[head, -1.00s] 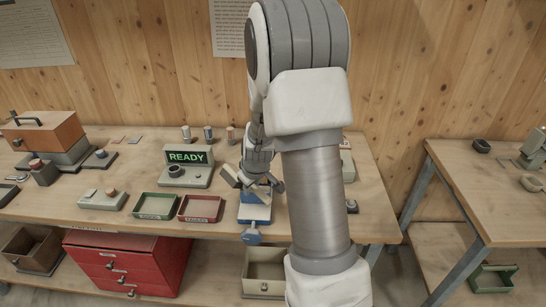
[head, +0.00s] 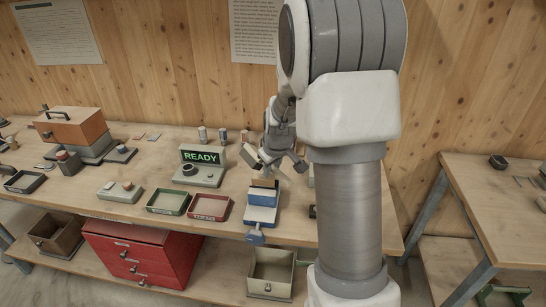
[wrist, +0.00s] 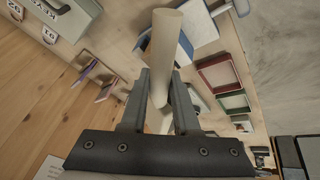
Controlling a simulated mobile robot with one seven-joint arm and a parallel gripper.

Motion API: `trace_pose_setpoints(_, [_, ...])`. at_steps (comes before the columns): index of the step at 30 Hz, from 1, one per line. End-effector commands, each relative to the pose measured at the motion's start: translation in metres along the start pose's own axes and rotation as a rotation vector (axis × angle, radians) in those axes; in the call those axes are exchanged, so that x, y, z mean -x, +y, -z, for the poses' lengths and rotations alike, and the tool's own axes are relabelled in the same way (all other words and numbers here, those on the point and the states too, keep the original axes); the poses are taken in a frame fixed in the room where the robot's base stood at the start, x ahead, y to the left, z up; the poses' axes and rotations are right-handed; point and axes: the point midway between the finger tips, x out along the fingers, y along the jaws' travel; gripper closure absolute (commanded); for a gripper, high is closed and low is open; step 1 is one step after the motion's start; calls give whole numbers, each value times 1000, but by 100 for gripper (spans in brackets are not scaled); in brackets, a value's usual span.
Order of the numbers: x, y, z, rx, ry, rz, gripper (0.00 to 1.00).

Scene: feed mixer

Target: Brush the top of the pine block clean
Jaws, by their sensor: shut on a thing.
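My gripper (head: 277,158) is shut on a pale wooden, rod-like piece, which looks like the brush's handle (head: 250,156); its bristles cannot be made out. In the wrist view this handle (wrist: 166,45) sits between the two fingers (wrist: 160,100). The pine block (head: 264,183) shows as a small tan piece on top of the blue vise (head: 262,214). The gripper and handle are above the block, apparently apart from it. The block's top is too small to tell whether dust lies on it.
A green tray (head: 151,207) and a red tray (head: 228,212) lie left of the vise. A box with a READY display (head: 200,157) stands behind them. Several small cylinders (head: 223,136) stand near the wall. My own arm hides the bench's right part.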

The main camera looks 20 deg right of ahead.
Motion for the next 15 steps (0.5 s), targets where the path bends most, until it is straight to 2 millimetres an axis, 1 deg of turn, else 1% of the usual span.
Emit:
trace_pose_setpoints(1, [7, 2, 4, 0, 2, -1, 100])
trace_pose_setpoints(6, [19, 4, 12, 0, 3, -1, 100])
trace_pose_setpoints(9, [23, 4, 14, 0, 2, -1, 100])
trace_pose_setpoints(15, [22, 4, 15, 0, 2, 0, 100])
